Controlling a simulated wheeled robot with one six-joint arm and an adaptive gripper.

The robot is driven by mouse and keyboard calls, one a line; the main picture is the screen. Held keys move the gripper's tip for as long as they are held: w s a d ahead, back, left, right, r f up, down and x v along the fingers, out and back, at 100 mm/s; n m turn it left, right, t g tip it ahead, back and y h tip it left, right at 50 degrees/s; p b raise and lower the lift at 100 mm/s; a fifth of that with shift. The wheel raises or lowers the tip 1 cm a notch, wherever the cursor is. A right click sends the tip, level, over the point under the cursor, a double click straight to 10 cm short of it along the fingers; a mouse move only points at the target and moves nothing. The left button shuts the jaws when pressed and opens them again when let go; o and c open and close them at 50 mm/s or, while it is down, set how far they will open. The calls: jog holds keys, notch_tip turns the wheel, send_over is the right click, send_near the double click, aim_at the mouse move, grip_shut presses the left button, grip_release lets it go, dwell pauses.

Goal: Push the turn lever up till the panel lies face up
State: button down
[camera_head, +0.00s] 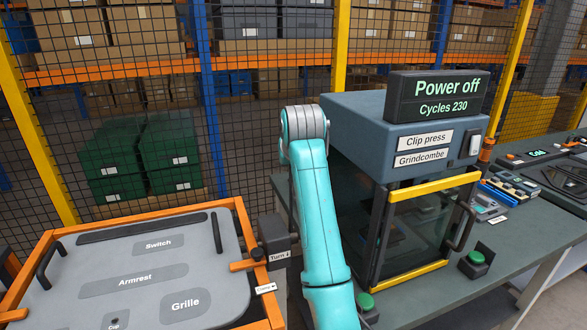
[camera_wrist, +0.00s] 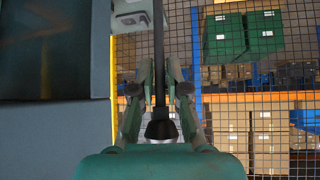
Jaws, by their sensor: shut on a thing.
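The grey panel (camera_head: 95,262) lies in an orange frame (camera_head: 245,225) at lower left of the head view. Its side with the Switch, Armrest and Grille labels faces up. A dark box (camera_head: 273,234) with a Turn label sits at the frame's right side, partly behind my teal arm. In the wrist view my gripper (camera_wrist: 160,85) has its two fingers on either side of a dark bar with a black knob end, which looks like the turn lever (camera_wrist: 159,50), and is shut on it. The arm hides my gripper and this lever in the head view.
The clip press (camera_head: 390,140) stands just right of my arm, its display reading Power off. Green buttons (camera_head: 478,257) and small parts are on the bench (camera_head: 505,240). A mesh fence (camera_head: 270,120) stands behind, with shelves, boxes and green crates (camera_head: 145,160) beyond it.

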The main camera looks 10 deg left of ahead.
jog(key=shift+w+a+r, duration=0.15)
dwell(0.3)
jog(key=c, duration=1.2)
grip_release()
jog(key=shift+o, duration=0.2)
jog(key=v, duration=1.1)
jog(key=shift+s+r, duration=0.25)
jog(key=shift+r, duration=0.05)
